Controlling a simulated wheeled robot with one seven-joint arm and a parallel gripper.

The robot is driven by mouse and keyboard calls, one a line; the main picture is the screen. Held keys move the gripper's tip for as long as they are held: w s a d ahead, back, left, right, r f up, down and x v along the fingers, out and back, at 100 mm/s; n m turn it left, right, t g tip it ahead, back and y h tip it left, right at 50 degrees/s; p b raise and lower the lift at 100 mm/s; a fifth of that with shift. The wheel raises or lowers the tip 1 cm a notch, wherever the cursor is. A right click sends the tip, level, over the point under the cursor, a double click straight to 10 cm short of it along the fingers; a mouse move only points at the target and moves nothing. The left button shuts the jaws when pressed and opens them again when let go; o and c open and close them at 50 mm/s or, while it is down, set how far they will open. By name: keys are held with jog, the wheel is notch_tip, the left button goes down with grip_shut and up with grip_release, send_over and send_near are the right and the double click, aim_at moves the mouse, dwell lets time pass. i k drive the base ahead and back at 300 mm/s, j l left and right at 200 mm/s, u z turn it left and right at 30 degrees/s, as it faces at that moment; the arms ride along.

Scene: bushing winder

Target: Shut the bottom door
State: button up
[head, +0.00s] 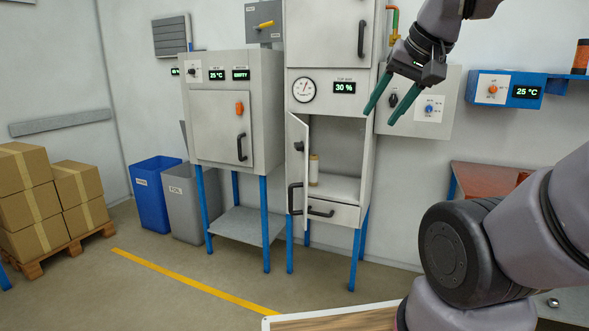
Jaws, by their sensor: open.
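The bottom door (297,170) of the tall middle cabinet (315,62) stands open, swung out at the left edge of its compartment. It is seen nearly edge-on, with a dark handle (294,200) low on it. The compartment (340,140) is exposed and a pale bottle-like item (314,170) stands inside on its floor. My gripper (381,113) has two green fingers, spread apart and empty. In the picture it is up and to the right of the door, over the cabinet's right edge, apart from the door.
Below the compartment is a shut drawer (338,214) with a handle. The upper door (322,28) is shut. A second cabinet (222,125) stands left, with blue (153,205) and grey bins (190,210). A table edge (335,318) lies in front; floor before the cabinets looks clear.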

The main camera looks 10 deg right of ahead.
aim_at(297, 131)
jog(key=i+j, duration=0.1)
jog(key=i, duration=0.8)
jog(key=i+j, duration=0.25)
jog(key=i+j+u, duration=0.1)
jog(key=i+j, duration=0.15)
jog(key=j, duration=0.2)
